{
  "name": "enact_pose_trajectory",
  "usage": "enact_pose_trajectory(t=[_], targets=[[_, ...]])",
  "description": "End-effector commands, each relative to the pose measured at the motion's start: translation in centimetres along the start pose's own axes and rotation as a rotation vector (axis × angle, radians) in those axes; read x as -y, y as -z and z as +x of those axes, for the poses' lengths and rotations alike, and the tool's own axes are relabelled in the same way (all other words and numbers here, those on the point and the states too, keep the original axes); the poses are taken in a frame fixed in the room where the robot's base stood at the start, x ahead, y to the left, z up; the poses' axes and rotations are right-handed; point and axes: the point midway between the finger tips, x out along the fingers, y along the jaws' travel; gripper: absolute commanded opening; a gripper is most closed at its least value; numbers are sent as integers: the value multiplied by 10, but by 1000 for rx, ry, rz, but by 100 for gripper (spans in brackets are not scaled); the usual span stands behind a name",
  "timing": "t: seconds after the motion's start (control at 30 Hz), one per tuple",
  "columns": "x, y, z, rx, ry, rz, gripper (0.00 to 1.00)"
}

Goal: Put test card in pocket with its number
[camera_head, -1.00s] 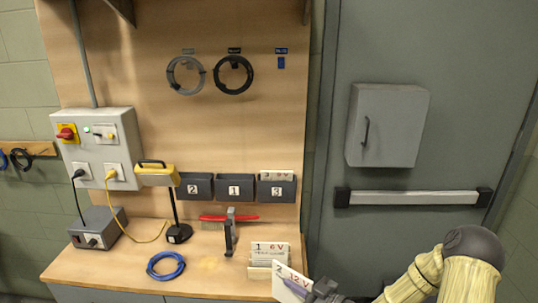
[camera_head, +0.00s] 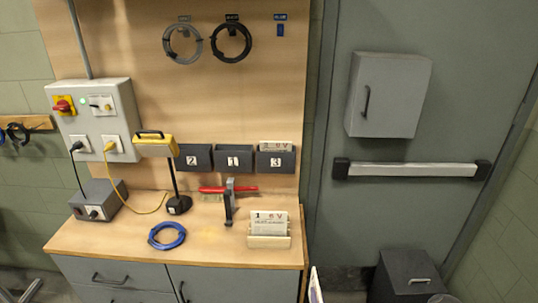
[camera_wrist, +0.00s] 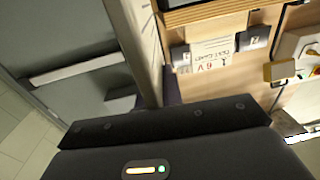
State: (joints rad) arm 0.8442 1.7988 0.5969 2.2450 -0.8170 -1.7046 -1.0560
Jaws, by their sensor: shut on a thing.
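The test card marked 2, 12 V, shows in the head view only as a thin white sliver (camera_head: 315,287) at the bottom edge. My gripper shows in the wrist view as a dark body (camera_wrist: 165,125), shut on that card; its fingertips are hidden. Three dark wall pockets hang above the bench: pocket 2 (camera_head: 194,158), pocket 1 (camera_head: 233,159) and pocket 3 (camera_head: 274,162). Card 3 (camera_head: 275,146) stands in pocket 3. Pockets 2 and 1 look empty. Card 1, 6 V (camera_head: 269,222), stands in a cream holder (camera_head: 268,242) on the bench.
A clamp-like stand (camera_head: 229,203), a red-handled tool (camera_head: 215,189), a blue cable coil (camera_head: 166,236) and a yellow lamp (camera_head: 155,146) are near the pockets. A grey door with a push bar (camera_head: 410,170) and a dark bin (camera_head: 405,278) are at right.

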Motion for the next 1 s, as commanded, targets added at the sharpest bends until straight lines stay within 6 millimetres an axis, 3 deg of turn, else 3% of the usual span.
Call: enact_pose_trajectory(t=[0.2, 1.0], targets=[[-2, -16, -8, 0, -48, 0, 0], [-2, -16, -8, -2, -46, 0, 0]])
